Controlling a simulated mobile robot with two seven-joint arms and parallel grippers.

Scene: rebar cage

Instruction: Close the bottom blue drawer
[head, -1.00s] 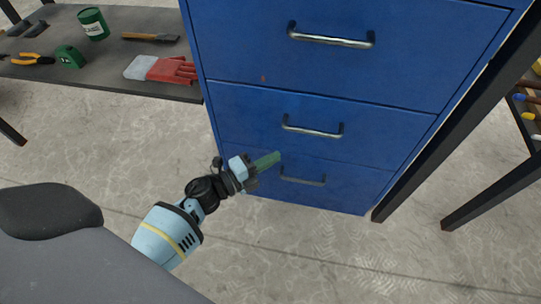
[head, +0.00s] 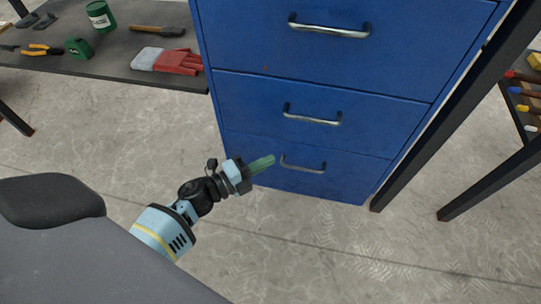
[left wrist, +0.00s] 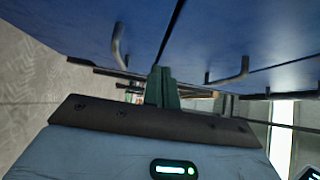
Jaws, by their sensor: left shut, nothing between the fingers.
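The blue drawer cabinet stands upright in the head view. Its bottom blue drawer (head: 325,186) has a metal handle (head: 303,168). Its front looks flush with the middle drawer (head: 375,128) above; no gap shows, though the near-overhead angle makes depth hard to judge. My left gripper (head: 268,161) is shut and empty, its green fingers just left of the bottom handle. In the left wrist view the shut fingers (left wrist: 161,88) point along the blue drawer fronts (left wrist: 235,35), with handles on both sides of a seam. I cannot tell whether the fingers touch the drawer. My right gripper is not in view.
A dark low shelf (head: 110,68) at the upper left holds red gloves (head: 178,62), a green can (head: 100,16), a brush (head: 158,31) and pliers (head: 48,50). A dark frame post (head: 430,130) stands right of the cabinet. The floor (head: 330,250) in front is clear.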

